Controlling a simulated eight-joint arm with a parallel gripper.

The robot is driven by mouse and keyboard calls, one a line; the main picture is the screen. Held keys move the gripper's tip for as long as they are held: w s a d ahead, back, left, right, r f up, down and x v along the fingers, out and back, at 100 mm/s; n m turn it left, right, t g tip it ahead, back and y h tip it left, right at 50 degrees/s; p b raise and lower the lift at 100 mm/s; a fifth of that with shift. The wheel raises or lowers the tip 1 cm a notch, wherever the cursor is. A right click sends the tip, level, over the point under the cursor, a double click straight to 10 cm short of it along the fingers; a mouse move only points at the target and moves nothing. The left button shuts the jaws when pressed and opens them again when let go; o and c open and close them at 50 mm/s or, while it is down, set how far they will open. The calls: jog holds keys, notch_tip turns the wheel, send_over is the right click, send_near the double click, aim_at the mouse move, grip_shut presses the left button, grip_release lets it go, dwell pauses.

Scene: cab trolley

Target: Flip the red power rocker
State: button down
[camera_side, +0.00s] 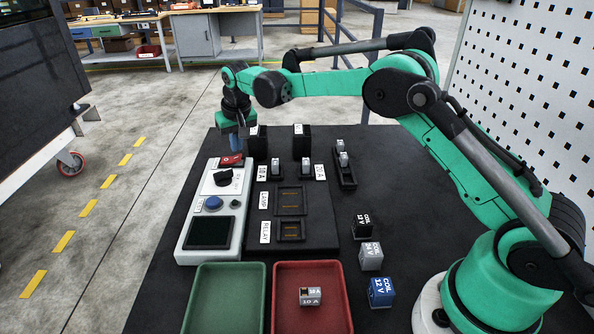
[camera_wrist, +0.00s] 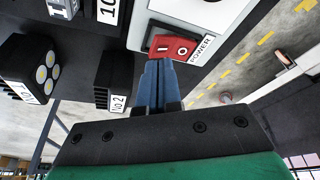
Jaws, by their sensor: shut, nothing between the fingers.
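The red power rocker (camera_side: 231,160) sits at the far end of a white control panel (camera_side: 193,241). In the wrist view the rocker (camera_wrist: 172,47) shows the marks I and O, with a POWER label (camera_wrist: 201,48) beside it. My gripper (camera_side: 238,152) points down at the rocker in the side view. Its blue fingers are shut together with nothing between them, and in the wrist view the fingertips (camera_wrist: 159,64) are right at the rocker's near edge. I cannot tell whether they touch it. The fingers hide part of the rocker in the side view.
The panel also has a black knob (camera_side: 223,177), a blue button (camera_side: 214,203) and a dark screen (camera_side: 210,233). Black sockets and modules stand to its right.

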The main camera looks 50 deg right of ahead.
aim_at(239, 157)
jog(key=shift+f, duration=1)
jog(key=shift+r, duration=3.55)
